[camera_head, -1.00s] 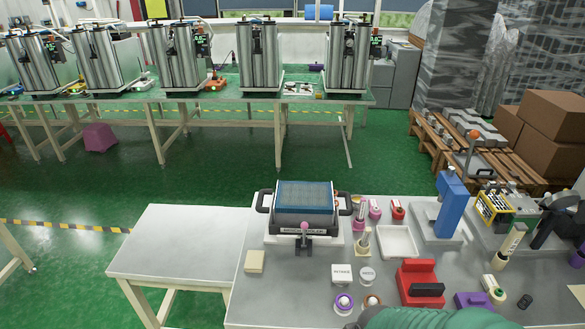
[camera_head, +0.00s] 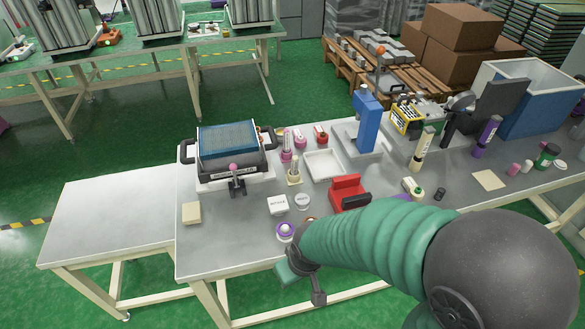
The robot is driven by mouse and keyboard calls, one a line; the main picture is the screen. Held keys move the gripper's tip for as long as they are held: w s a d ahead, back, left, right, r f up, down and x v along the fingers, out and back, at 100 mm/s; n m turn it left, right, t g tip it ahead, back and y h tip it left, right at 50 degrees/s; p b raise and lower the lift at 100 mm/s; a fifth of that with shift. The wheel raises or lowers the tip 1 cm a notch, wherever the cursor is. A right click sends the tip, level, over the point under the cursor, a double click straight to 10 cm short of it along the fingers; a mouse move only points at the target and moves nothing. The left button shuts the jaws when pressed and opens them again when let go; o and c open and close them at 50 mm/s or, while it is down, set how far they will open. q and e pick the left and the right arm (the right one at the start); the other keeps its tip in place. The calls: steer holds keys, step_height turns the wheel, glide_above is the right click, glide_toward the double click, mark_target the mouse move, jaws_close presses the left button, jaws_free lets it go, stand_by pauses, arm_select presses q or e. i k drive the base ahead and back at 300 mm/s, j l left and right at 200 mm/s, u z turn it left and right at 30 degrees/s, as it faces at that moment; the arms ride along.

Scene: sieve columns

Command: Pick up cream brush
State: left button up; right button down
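A small cream brush-like item (camera_head: 294,170) stands upright in a cream holder on the table, just right of the sieve box. A taller cream item (camera_head: 423,148) with a dark band stands upright farther right, beside the yellow device. I cannot tell for certain which is the cream brush. My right arm, in a green sleeve, reaches in from the lower right. Its gripper (camera_head: 317,293) hangs at the front table edge, apart from both cream items. Its fingers are too unclear to tell whether they are open. My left gripper is not in view.
The blue-topped sieve box (camera_head: 229,146) stands at the left of the grey table. A white tray (camera_head: 322,166), blue press (camera_head: 367,122), red block (camera_head: 347,192) and purple-ringed cup (camera_head: 285,231) crowd the middle. The left table (camera_head: 110,212) is bare.

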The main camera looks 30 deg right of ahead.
mark_target(295, 160)
steer(key=i+l, duration=0.7)
